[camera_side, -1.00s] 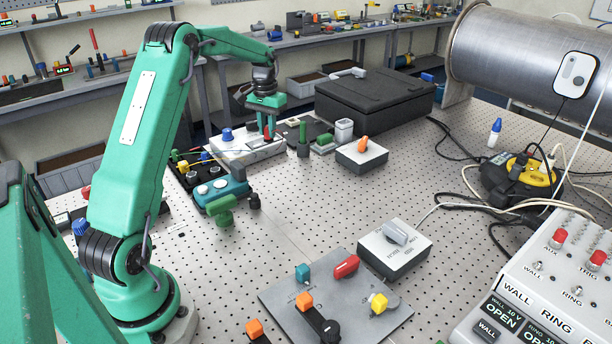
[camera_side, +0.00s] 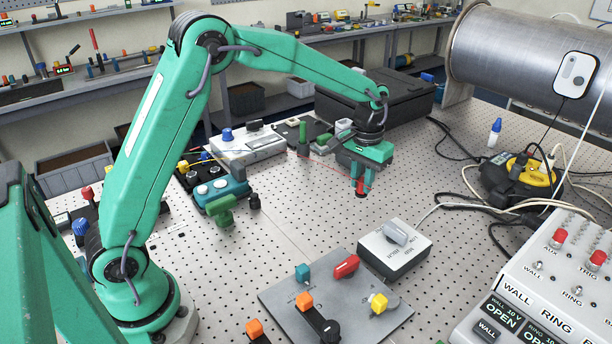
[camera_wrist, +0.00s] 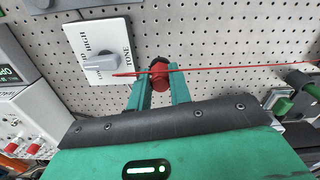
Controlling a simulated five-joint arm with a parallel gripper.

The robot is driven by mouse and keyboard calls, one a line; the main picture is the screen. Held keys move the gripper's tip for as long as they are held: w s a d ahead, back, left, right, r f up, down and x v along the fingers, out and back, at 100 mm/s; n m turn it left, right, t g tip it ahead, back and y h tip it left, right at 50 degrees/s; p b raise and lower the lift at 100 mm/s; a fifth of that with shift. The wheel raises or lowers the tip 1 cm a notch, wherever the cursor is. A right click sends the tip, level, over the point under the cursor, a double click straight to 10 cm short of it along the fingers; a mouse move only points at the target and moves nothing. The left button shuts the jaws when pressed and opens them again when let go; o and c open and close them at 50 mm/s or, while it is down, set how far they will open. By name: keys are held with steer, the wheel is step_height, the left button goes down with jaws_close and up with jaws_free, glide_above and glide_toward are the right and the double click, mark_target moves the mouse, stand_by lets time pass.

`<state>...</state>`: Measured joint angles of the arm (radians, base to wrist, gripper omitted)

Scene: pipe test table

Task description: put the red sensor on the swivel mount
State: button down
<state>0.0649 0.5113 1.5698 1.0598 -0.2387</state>
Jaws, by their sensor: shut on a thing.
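My gripper (camera_side: 360,188) is shut on the small red sensor (camera_side: 361,193) and holds it above the open perforated table. In the wrist view the sensor (camera_wrist: 160,77) is a round red piece between the green fingers, with a dark part behind it. A thin red line, perhaps its lead, crosses there. I cannot tell for certain which thing is the swivel mount. A black arm with orange blocks (camera_side: 318,321) stands on a grey plate (camera_side: 285,292), and may be it. The sensor is apart from this plate, farther back.
The plate also bears teal, red and yellow pieces. A white box with a grey knob (camera_side: 394,250) stands between plate and gripper; it shows in the wrist view (camera_wrist: 98,50). A teal box (camera_side: 222,195) is at left. Cables and a yellow-black device (camera_side: 522,175) are at right.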

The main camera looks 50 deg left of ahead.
steer(key=s+d+m, duration=0.1)
steer(key=s+d, duration=0.4)
steer(key=d, duration=0.5)
steer(key=s+d+m, duration=0.1)
steer(key=s+d, duration=0.4)
steer(key=d, duration=0.5)
steer(key=shift+s+d+f, duration=0.15)
steer(key=shift+s+f, duration=0.05)
steer(key=shift+f, duration=0.1)
steer(key=shift+f, duration=0.25)
steer(key=shift+f, duration=2.55)
steer(key=shift+f, duration=1.55)
steer(key=shift+s+r, duration=0.1)
steer(key=shift+s, duration=0.05)
stand_by(0.4)
